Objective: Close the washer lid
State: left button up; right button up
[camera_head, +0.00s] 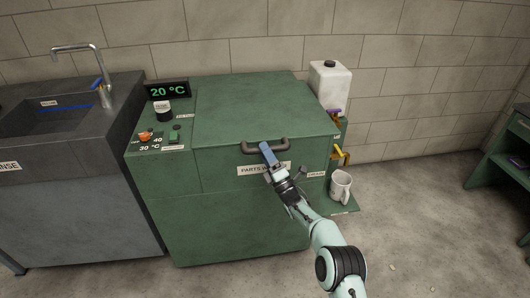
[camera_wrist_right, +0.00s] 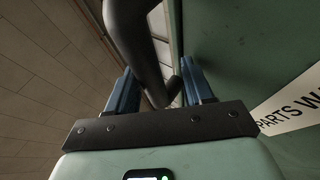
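The green parts washer (camera_head: 240,225) stands against the wall, and its lid (camera_head: 260,105) looks down flat on the body. A dark bar handle (camera_head: 280,144) is on the lid's front edge, above a white label reading "PARTS W...". My right gripper (camera_head: 266,151) is at the left part of this handle and covers some of the label. In the right wrist view, its two blue fingers (camera_wrist_right: 158,88) are apart, with the dark handle (camera_wrist_right: 135,45) between them. Gaps show beside the handle, so the fingers look open around it. My left gripper is not in view.
A dark sink unit (camera_head: 75,150) with a tap stands at the left.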

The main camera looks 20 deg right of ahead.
jog(key=shift+s+f, duration=0.25)
jog(key=shift+s, duration=0.15)
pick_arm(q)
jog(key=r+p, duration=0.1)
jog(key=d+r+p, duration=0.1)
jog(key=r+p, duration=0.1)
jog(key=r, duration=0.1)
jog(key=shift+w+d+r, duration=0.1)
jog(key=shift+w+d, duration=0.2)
pick_arm(e)
jog(key=v, duration=1.2)
jog(key=shift+f, duration=0.2)
jog(key=shift+s+d, duration=0.1)
